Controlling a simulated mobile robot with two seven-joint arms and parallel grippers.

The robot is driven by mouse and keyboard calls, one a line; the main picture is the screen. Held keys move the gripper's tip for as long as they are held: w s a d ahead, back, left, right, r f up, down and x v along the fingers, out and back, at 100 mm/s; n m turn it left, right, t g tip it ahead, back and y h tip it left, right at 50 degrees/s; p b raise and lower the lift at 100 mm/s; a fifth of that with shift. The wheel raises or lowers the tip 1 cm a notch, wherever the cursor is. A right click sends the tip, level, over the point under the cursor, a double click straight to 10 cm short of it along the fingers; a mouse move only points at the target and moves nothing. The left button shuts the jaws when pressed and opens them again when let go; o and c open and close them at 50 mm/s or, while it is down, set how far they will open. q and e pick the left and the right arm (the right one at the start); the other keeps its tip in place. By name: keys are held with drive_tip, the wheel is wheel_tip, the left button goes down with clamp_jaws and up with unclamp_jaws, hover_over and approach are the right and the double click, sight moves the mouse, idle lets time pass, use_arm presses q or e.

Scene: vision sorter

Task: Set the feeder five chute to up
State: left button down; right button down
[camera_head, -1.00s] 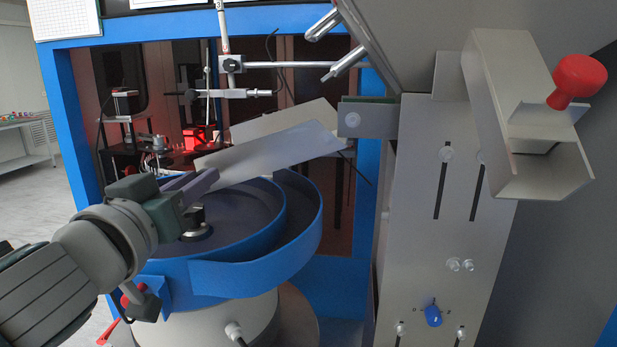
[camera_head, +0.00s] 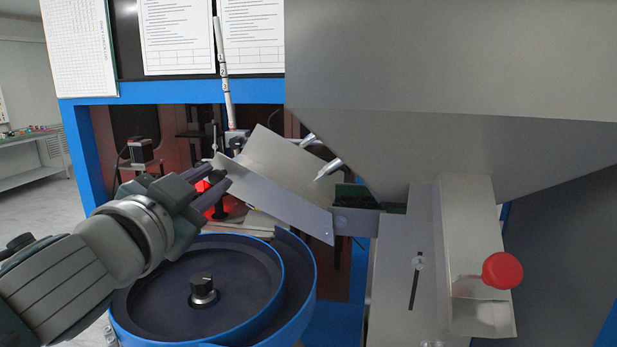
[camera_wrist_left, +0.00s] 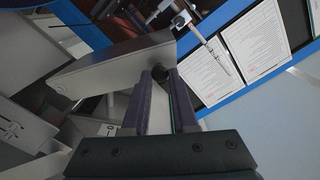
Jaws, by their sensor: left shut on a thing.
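The chute (camera_head: 278,195), a grey folded metal trough, hangs above the round blue bowl (camera_head: 300,290). It slopes, with its left end higher than its right end near the grey column. It also shows in the left wrist view (camera_wrist_left: 105,68). My left gripper (camera_head: 216,184) is at the chute's raised left end. My right gripper is in neither view.
A large grey hopper (camera_head: 450,110) overhangs the right side. A red ball knob (camera_head: 502,270) sticks out from a grey channel below it. The blue frame (camera_head: 185,92) and paper sheets (camera_head: 177,38) stand behind. Metal rods (camera_head: 328,168) are close behind the chute.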

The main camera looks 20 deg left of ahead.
use_arm(q)
drive_tip(key=shift+w+d+r+m+p, duration=0.15)
drive_tip(key=shift+d+r+m+p, duration=0.35)
drive_tip(key=shift+r, duration=0.35)
drive_tip(key=c, duration=0.7)
unclamp_jaws()
drive_tip(key=shift+f, duration=0.1)
drive_tip(key=b+v, duration=0.3)
drive_tip(key=v, duration=0.7)
drive_tip(key=shift+b, duration=0.35)
